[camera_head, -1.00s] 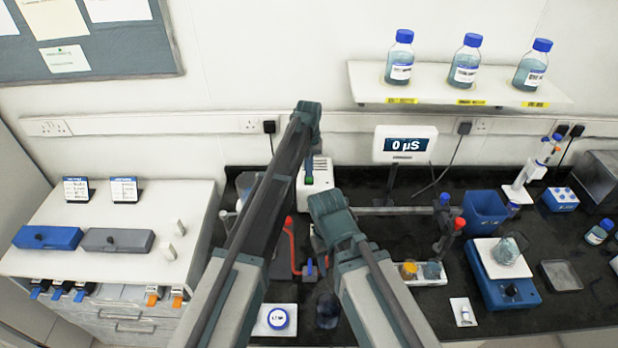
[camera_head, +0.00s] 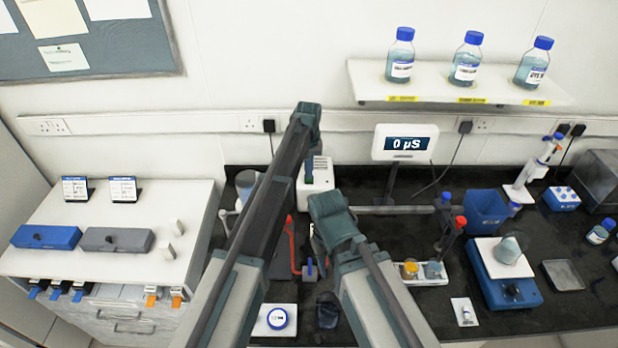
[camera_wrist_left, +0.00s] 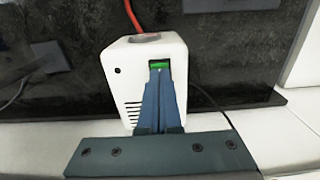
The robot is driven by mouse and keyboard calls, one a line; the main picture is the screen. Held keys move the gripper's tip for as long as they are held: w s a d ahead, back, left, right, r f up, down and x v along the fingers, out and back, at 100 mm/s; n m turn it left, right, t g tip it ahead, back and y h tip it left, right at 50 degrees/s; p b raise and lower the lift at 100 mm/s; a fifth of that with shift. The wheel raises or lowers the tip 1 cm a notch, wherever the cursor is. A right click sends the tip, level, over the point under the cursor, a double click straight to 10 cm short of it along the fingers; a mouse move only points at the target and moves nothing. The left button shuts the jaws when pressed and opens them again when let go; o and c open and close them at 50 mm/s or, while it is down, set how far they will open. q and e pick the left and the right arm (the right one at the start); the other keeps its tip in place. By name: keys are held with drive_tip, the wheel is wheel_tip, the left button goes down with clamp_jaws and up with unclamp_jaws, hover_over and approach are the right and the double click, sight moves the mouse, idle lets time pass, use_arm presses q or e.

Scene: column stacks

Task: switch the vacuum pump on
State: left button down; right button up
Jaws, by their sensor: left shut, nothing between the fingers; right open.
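The vacuum pump (camera_head: 322,172) is a white box at the back of the black bench, partly hidden by my left arm. In the left wrist view the pump (camera_wrist_left: 118,88) shows side vents, a red tube at its top and a lit green switch (camera_wrist_left: 160,65) in a dark slot. My left gripper (camera_wrist_left: 159,78) is shut and empty, its fingertips at the slot just below the visible green part. I cannot tell whether they touch. My right gripper (camera_head: 318,242) is open, lower and nearer, mostly hidden behind its own arm.
A display (camera_head: 405,143) reading 0 µS stands right of the pump. Bottles line the shelf (camera_head: 455,88) above.

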use_arm(q)
drive_tip(key=shift+f+b, duration=0.4)
drive_tip(key=shift+f, duration=0.1)
drive_tip(key=shift+r, duration=0.1)
wheel_tip(320, 180, up, 7)
drive_tip(key=p, duration=0.7)
idle(0.4)
